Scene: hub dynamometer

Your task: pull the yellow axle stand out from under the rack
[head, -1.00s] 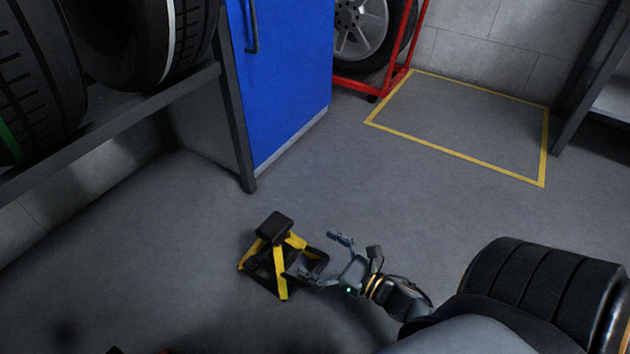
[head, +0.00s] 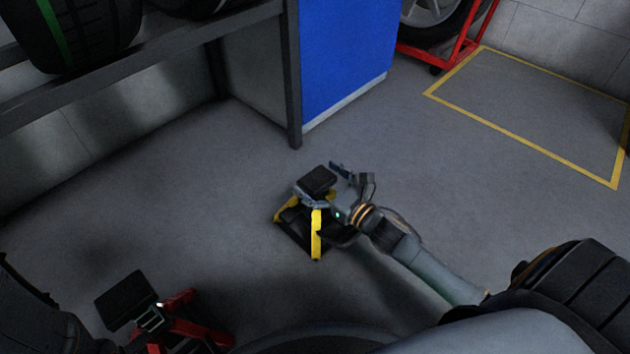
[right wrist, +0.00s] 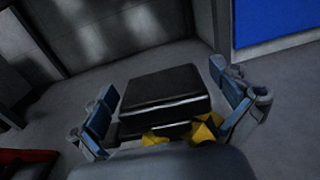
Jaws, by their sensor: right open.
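The yellow axle stand (head: 316,235) stands upright on the grey floor, in the middle of the head view. It has yellow legs, a dark base and a black block-shaped top. My right gripper (head: 324,184) is open at the stand's top, with its arm coming from the lower right. In the right wrist view, the stand's black top (right wrist: 165,88) lies between the two spread fingers of the right gripper (right wrist: 163,100). Small gaps seem to show at both sides; contact is not clear. The rack (head: 293,90) is behind the stand, its end post nearest. I cannot make out my left gripper.
A red stand (head: 185,325) with a black top is at the lower left. Tyres (head: 80,30) lie on the rack's shelf. A blue cabinet (head: 345,60) and a red wheel trolley (head: 470,45) stand behind. The floor right of the stand is clear up to a yellow-outlined area.

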